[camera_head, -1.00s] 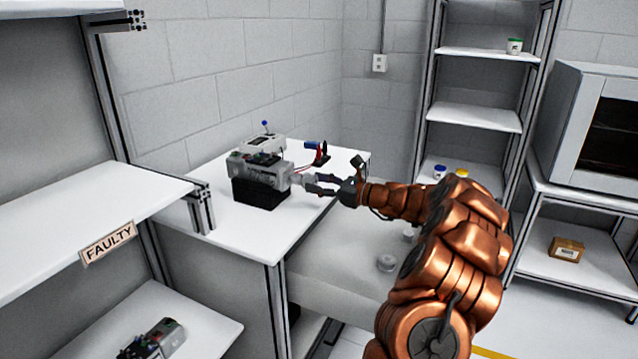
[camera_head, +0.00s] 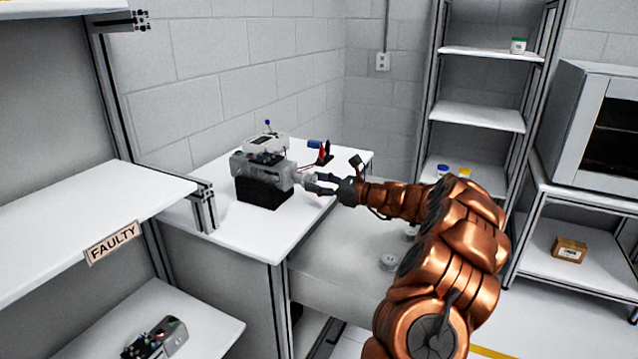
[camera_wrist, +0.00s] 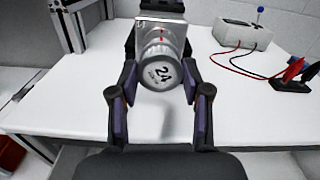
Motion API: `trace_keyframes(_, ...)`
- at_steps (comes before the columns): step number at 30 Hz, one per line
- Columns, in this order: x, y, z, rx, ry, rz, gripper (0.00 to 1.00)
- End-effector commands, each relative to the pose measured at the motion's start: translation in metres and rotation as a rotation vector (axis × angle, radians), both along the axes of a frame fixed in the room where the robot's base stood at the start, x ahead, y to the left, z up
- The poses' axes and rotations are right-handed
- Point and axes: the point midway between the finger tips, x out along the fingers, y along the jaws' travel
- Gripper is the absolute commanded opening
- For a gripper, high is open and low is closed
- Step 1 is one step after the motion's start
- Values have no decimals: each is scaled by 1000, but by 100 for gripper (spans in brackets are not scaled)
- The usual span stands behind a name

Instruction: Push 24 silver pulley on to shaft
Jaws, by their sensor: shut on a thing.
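The silver pulley marked "24" (camera_wrist: 162,75) is in the middle of the wrist view, with its round face towards me. It is in line with the front of the grey servo unit (camera_wrist: 160,27), and any gap to the shaft is hidden behind it. My gripper (camera_wrist: 159,68) is shut on the pulley, one finger on each side. In the head view the servo unit (camera_head: 278,174) sits on a black block (camera_head: 262,192) on the white table, and my gripper (camera_head: 309,182) reaches its right side.
A meter box (camera_wrist: 243,34) with red and black leads stands on the table, near a red and black stand (camera_wrist: 296,76). A shelf with a FAULTY label (camera_head: 113,243) is at the left. The table's front strip is clear.

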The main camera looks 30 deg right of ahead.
Motion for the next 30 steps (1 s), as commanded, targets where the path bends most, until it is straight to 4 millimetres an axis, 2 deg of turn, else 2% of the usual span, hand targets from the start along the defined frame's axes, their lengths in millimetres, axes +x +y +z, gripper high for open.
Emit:
trace_keyframes(3,0,0,0,1,-1,0,3)
trace_keyframes(4,0,0,0,1,-1,0,51)
trace_keyframes(11,0,-1,0,0,0,-1,75)
trace_keyframes(19,0,-1,0,0,0,-1,79)
trace_keyframes(30,0,-1,0,0,0,-1,79)
